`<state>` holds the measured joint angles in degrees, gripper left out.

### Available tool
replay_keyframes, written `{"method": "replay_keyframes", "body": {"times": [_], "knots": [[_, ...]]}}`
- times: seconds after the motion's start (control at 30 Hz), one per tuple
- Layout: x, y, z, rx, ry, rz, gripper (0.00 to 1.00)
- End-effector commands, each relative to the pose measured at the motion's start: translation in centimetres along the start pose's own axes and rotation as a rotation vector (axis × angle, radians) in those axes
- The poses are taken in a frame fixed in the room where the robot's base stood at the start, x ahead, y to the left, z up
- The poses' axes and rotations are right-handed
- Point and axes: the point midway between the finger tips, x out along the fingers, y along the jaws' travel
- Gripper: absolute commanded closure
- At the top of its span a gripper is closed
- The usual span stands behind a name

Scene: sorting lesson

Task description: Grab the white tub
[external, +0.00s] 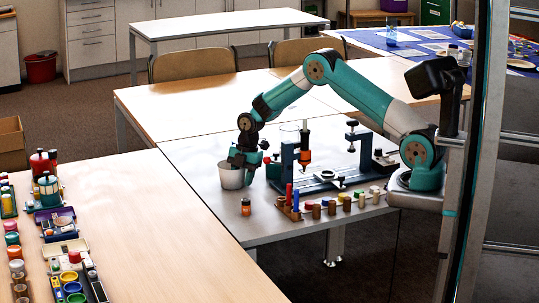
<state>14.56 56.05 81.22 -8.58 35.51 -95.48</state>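The white tub (231,178) stands upright on the grey table, near its left edge. My gripper (243,162) points down at the tub's rim, at its upper right side. The fingers are small and dark here. I cannot tell whether they touch the tub, or whether they are open or shut.
A blue frame with a clamp (320,183) stands just right of the tub. A small orange jar (246,207) stands in front of it. A row of small coloured pegs and jars (331,207) lines the table's front edge. The wooden table (150,220) at left holds several containers.

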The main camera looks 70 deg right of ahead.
Motion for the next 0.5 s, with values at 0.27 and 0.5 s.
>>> {"method": "replay_keyframes", "body": {"times": [0.27, 0.5], "knots": [[-0.04, 0.01, -0.01, 0.000, 0.000, 0.000, 0.85], [-0.06, 0.01, -0.01, 0.000, 0.000, 0.000, 1.00]]}}
